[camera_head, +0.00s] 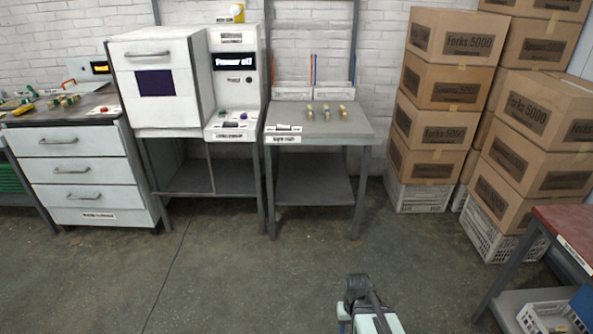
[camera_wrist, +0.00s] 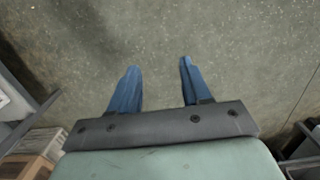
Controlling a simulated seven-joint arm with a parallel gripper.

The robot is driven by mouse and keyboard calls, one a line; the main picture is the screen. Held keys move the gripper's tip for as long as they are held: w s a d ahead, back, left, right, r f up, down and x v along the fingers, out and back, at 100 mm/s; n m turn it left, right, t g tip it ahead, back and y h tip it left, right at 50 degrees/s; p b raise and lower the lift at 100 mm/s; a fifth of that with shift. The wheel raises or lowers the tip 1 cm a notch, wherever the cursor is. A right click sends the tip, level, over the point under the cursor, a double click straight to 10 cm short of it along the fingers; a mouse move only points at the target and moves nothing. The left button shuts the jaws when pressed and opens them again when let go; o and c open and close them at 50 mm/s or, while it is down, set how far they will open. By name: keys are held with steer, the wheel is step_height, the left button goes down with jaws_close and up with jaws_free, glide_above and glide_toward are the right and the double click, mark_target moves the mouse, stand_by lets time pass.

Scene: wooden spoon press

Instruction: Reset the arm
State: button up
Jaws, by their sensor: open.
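My gripper (camera_wrist: 158,68) shows in the wrist view with its two blue fingers spread apart. Nothing is between them, and bare concrete floor lies beyond the fingertips. In the head view, part of my arm shows at the bottom, right of the middle, over the open floor. The fingers are not clearly visible in that view. My arm is apart from the tables and the press.
A white press machine (camera_head: 155,83) with a lit panel (camera_head: 234,62) stands at the back left. A grey table (camera_head: 355,125) holds several small pieces. Cardboard boxes (camera_head: 440,90) are stacked at right. A red-topped table (camera_head: 570,222) stands at lower right. The middle floor is clear.

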steer(key=s+f+g, duration=0.3)
steer(key=s+f, duration=0.5)
steer(key=s, duration=0.5)
steer(key=s+f+g, duration=0.3)
steer(key=s+f, duration=0.6)
steer(key=s, duration=0.5)
stand_by(1.4)
